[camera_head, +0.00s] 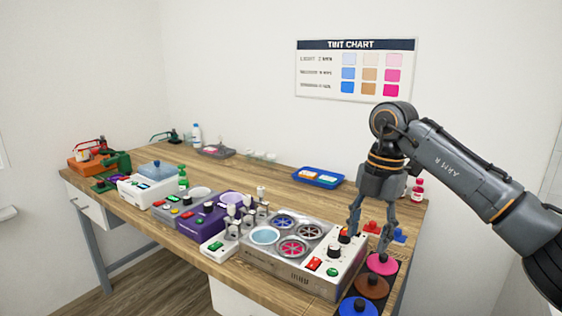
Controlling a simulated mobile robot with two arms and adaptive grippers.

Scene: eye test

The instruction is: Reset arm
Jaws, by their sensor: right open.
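My right arm comes in from the right side of the head view. Its gripper (369,238) points down over the right end of the wooden bench (285,172). Its two fingers are apart, and I see nothing held between them. The fingertips show beside the control end of a grey and white machine (314,277) and above a pink round piece with a knob (381,264). I cannot tell whether they touch anything. My left gripper is not in view.
Brown (372,286) and blue (357,307) knobbed pieces lie near the front right. Red and blue small pieces (398,235) lie behind the gripper. A blue tray (318,177) stands at the back. A purple machine (205,218) is further left. A tint chart (356,70) hangs above.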

